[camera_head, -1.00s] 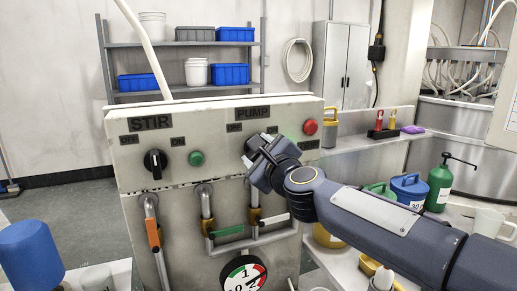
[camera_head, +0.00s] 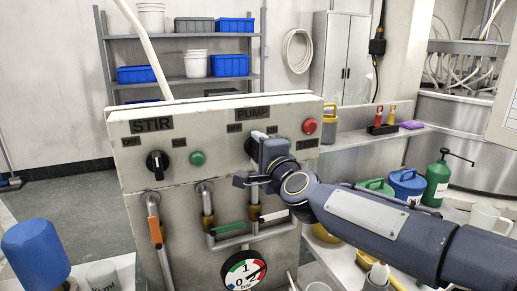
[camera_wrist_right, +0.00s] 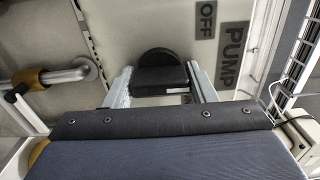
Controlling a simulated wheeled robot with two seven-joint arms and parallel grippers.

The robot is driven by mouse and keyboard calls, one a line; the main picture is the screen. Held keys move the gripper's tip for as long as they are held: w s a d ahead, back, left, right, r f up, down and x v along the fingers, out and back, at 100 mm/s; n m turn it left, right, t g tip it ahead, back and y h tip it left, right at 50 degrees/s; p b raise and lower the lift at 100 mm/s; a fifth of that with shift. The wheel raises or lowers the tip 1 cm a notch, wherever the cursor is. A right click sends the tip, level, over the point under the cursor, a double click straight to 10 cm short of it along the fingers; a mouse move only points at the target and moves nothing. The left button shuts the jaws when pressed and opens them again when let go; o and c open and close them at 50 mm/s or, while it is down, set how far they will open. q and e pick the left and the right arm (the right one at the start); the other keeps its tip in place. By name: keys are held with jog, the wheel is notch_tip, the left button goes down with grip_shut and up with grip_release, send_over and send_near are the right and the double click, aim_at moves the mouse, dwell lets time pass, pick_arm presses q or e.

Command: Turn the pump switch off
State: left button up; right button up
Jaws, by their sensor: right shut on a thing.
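The pump switch (camera_head: 249,146) is a black rotary knob under the PUMP label on the beige control panel (camera_head: 225,170). My right gripper (camera_head: 257,150) covers part of it in the head view. In the right wrist view, the knob (camera_wrist_right: 158,58) has a black raised grip that sits between the two fingers of my right gripper (camera_wrist_right: 162,80). The gripper is shut on this grip. An OFF label (camera_wrist_right: 207,20) shows beside the knob there. I cannot tell which label the knob points to. My left gripper is not in view.
The stir switch (camera_head: 157,164) and a green button (camera_head: 197,158) are to the left on the panel. A red button (camera_head: 310,126) is to the right. Pipes with valve levers and a pressure gauge (camera_head: 243,271) are below. A bench with bottles and jugs stands at the right.

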jog(key=shift+n, duration=0.3)
jog(key=o, duration=1)
jog(key=shift+s, duration=0.1)
jog(key=v, duration=0.7)
jog(key=shift+s+d, duration=0.15)
jog(key=shift+s, duration=0.2)
jog(key=s+d+f+n+g+h, duration=0.1)
jog(key=s+d+f+n+g, duration=0.2)
jog(key=s+d+f, duration=0.3)
jog(key=s+d+f+n+g+h+p, duration=0.1)
jog(key=s+d+f+n+g, duration=0.3)
jog(key=s+f, duration=0.6)
jog(key=s+d+f+n+g+h, duration=0.1)
jog(key=s+d+f+n+g, duration=0.3)
jog(key=s, duration=0.9)
jog(key=shift+s+d+f+n, duration=0.1)
jog(key=shift+d+f+n, duration=0.05)
jog(key=shift+d+f, duration=0.9)
jog(key=shift+s+d+f+n, duration=0.1)
jog(key=shift+d+f+n, duration=0.05)
jog(key=shift+d+f, duration=0.85)
